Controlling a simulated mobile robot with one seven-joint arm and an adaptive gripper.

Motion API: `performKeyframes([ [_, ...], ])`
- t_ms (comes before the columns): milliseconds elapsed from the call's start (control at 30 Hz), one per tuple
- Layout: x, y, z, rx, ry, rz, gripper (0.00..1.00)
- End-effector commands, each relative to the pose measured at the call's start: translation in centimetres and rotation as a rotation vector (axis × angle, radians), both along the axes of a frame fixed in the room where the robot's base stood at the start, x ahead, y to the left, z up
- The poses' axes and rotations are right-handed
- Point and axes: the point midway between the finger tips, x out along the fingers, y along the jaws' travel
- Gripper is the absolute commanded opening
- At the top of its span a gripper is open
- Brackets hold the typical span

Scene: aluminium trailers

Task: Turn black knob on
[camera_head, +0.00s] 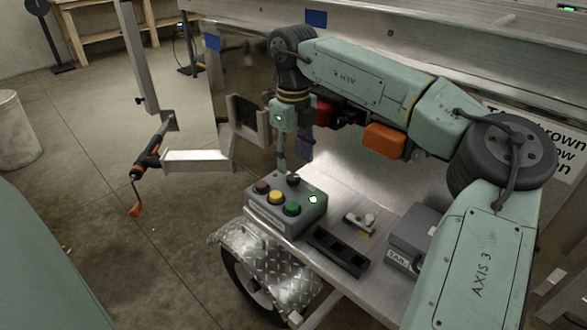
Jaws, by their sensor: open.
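A grey control box (285,214) stands on the trailer deck. On its top are a dark brown button (261,187), a yellow button (275,197), a green button (291,209) and a lit white-green one (313,198). The small black knob (293,180) sits at the box's back edge. Its turned position is too small to tell. My gripper (293,161) points down just above and behind the knob, with its fingers apart and nothing visible between them. Whether a finger touches the knob I cannot tell.
A black slotted tray (337,251), a small metal fitting (360,222) and a grey labelled box (410,237) lie right of the control box. A metal bracket (198,160) with an orange-tipped tool (148,163) stands left. The trailer wall rises behind. A diamond-plate fender (270,267) is in front.

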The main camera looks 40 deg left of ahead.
Motion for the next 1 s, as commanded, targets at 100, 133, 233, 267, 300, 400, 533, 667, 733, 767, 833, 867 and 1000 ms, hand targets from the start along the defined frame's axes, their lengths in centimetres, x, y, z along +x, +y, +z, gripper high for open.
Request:
performKeyframes([
  [100, 0.0, 0.1, 2.7, 0.002, -0.003, 0.0, 0.48],
  [133, 0.0, 0.0, 3.4, 0.002, -0.002, 0.0, 0.48],
  [233, 0.0, 0.0, 5.1, 0.002, -0.002, -0.001, 0.48],
  [267, 0.0, 0.0, 5.5, 0.001, -0.002, -0.001, 0.48],
  [300, 0.0, 0.0, 6.1, 0.0, -0.002, 0.0, 0.48],
  [400, 0.0, 0.0, 6.9, 0.0, -0.001, 0.001, 0.48],
  [533, 0.0, 0.0, 7.4, 0.0, 0.0, 0.001, 0.48],
  [667, 0.0, 0.0, 7.4, 0.0, 0.0, 0.001, 0.48],
  [733, 0.0, 0.0, 7.4, 0.0, 0.0, 0.001, 0.48],
  [767, 0.0, 0.0, 7.4, 0.0, 0.0, 0.001, 0.48],
  [833, 0.0, 0.0, 7.4, 0.0, 0.0, 0.001, 0.48],
  [867, 0.0, 0.0, 7.4, 0.0, 0.0, 0.001, 0.48],
  [1000, 0.0, 0.0, 7.4, 0.0, 0.0, 0.0, 0.48],
])
